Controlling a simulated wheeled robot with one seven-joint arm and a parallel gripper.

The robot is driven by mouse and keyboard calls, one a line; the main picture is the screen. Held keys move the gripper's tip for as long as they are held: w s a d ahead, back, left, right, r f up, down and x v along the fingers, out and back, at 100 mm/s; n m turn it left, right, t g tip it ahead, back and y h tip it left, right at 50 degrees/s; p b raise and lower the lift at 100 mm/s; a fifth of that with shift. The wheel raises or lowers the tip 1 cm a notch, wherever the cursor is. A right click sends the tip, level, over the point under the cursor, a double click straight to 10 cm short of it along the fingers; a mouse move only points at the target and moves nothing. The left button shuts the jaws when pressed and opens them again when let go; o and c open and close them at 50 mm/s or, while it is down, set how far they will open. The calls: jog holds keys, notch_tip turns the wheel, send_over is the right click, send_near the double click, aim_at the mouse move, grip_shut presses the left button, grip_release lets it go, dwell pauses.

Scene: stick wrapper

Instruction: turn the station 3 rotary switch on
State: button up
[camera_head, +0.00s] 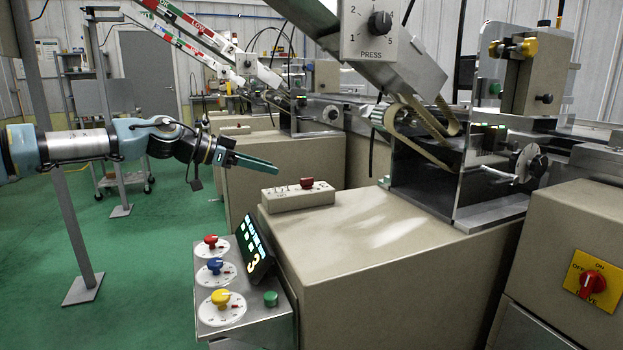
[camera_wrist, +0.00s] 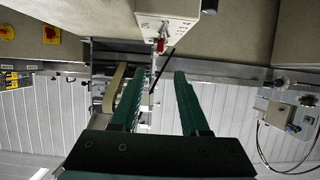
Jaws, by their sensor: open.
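A red rotary switch (camera_head: 593,284) sits on a yellow plate marked OFF, ON and DRIVE, on a beige cabinet at the lower right of the head view. A slanted display (camera_head: 257,250) shows a 3 beside a red knob (camera_head: 210,241), a blue knob (camera_head: 215,265) and a yellow knob (camera_head: 221,298) on white dials. My gripper (camera_head: 276,168) is left of centre, above and behind these knobs and far from the red switch. It is open and empty; its two green fingers (camera_wrist: 166,74) are apart in the wrist view. Two red knobs on yellow plates (camera_wrist: 52,33) show there at upper left.
A small beige box (camera_head: 297,196) with a red control stands on the cabinet top (camera_head: 380,232). A metal machine with a PRESS dial (camera_head: 379,23) rises behind it. A green button (camera_head: 270,298) is beside the knobs. Green floor (camera_head: 135,265) is open at left, around a grey post (camera_head: 84,289).

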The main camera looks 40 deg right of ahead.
aim_at(307, 182)
jog(key=x, duration=1)
jog(key=shift+s+d+f, duration=0.1)
jog(key=shift+s+f, duration=0.05)
grip_shut()
